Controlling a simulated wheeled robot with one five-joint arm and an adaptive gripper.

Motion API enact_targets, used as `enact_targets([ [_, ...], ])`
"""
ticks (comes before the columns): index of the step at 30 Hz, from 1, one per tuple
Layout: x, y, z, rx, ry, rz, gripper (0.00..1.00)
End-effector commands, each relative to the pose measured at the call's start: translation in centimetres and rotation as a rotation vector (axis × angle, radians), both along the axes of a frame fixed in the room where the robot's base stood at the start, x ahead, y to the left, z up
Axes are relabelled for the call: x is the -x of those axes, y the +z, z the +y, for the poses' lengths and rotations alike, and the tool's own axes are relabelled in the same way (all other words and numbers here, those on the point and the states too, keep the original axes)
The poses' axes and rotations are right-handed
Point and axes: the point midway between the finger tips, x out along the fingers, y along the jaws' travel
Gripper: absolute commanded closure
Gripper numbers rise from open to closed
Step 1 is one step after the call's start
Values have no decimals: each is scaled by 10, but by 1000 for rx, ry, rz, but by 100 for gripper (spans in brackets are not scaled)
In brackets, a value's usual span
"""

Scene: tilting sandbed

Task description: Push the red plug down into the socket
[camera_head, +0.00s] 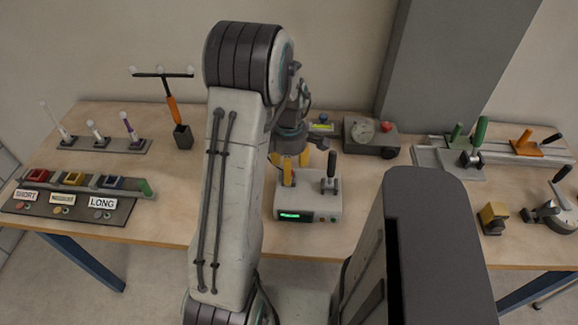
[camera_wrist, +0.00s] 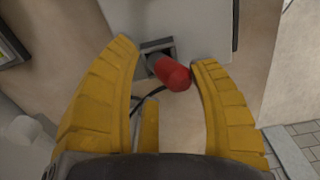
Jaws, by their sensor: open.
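The red plug (camera_wrist: 172,73) shows in the wrist view, standing at the dark square socket (camera_wrist: 148,46) on a pale box. How deep it sits in the socket I cannot tell. My gripper (camera_wrist: 166,54) is open, with one yellow finger on each side of the plug and visible gaps between. In the head view my gripper (camera_head: 296,170) points down over the back left of the white box (camera_head: 308,206) with a green display. My arm hides part of that area, and the plug does not show there.
A black lever (camera_head: 331,172) stands on the box's right side. Behind it is a grey unit with a gauge (camera_head: 362,132) and a red knob (camera_head: 386,127). A dark cable (camera_wrist: 150,95) runs near the plug. Slide fixtures (camera_head: 447,158) stand to the right, a labelled panel (camera_head: 70,205) to the left.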

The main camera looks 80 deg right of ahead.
Motion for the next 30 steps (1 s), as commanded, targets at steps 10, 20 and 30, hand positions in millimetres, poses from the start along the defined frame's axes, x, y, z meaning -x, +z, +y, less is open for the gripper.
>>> enact_targets([
  [10, 0, 6, -1, 2, 0, 0, 45],
  [20, 0, 53, -1, 6, 0, 1, 45],
  [30, 0, 103, 1, 3, 0, 1, 45],
])
